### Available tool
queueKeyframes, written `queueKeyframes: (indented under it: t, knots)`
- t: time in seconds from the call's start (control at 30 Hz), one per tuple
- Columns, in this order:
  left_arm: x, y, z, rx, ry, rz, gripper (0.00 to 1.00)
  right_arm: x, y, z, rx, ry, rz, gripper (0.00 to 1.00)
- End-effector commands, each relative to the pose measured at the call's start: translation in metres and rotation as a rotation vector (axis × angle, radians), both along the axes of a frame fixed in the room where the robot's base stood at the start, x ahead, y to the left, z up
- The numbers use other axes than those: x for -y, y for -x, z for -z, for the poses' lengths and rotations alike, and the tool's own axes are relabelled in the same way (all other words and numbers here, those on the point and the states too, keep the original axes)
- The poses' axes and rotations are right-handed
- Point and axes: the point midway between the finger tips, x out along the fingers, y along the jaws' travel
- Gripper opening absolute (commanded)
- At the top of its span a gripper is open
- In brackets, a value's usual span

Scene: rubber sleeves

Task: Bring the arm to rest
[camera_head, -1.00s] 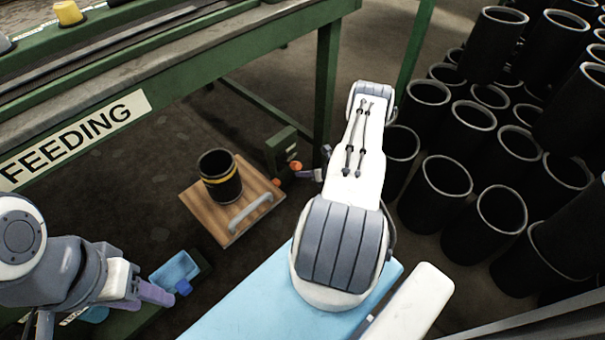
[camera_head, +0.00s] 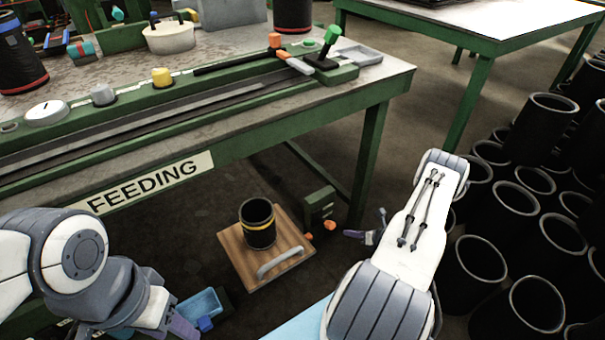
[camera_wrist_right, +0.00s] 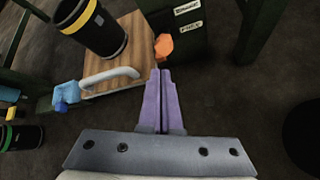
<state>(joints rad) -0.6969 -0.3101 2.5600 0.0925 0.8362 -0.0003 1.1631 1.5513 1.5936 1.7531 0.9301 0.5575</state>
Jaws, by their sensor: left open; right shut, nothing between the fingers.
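My right arm reaches in from the bottom right in the head view. Its gripper (camera_head: 355,234) shows small and partly hidden behind the arm, to the right of a wooden board. In the right wrist view the purple fingers (camera_wrist_right: 161,74) are pressed together with nothing between them. My left gripper (camera_head: 182,324) is at the bottom left of the head view. It is open, but its fingertips are largely out of view.
A black sleeve with a yellow band (camera_head: 257,226) stands on the wooden board (camera_head: 243,262) with a grey handle (camera_head: 280,262). A green bench (camera_head: 368,160) stands behind. Many black sleeves (camera_head: 492,270) crowd the right. Blue trays (camera_head: 203,304) lie near my left gripper.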

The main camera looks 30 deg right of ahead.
Motion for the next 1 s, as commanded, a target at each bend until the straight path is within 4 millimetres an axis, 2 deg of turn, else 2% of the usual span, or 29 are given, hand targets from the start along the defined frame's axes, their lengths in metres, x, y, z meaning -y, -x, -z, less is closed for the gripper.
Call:
queueKeyframes:
  t: [0.17, 0.23, 0.37, 0.5, 0.6, 0.8, 1.0]
  knots:
    - [0.000, 0.000, 0.000, 0.000, 0.000, 0.000, 0.50, -0.002, -0.002, -0.001, 0.000, 0.002, -0.008, 0.00]
    - [0.000, 0.000, 0.000, 0.000, 0.000, 0.000, 0.50, -0.006, -0.006, -0.007, -0.001, 0.015, -0.046, 0.00]
    - [0.000, 0.000, 0.000, 0.000, 0.000, 0.000, 0.50, -0.036, -0.026, -0.041, -0.010, 0.100, -0.274, 0.00]
    - [0.000, 0.000, 0.000, 0.000, 0.000, 0.000, 0.50, -0.095, -0.044, -0.100, -0.016, 0.279, -0.714, 0.00]
    - [0.000, 0.000, 0.000, 0.000, 0.000, 0.000, 0.50, -0.139, -0.043, -0.141, -0.004, 0.433, -1.050, 0.00]
    - [0.000, 0.000, 0.000, 0.000, 0.000, 0.000, 0.50, -0.208, -0.020, -0.215, 0.073, 0.782, -1.700, 0.00]
    - [0.000, 0.000, 0.000, 0.000, 0.000, 0.000, 0.50, -0.253, 0.010, -0.278, 0.226, 1.191, -2.296, 0.00]
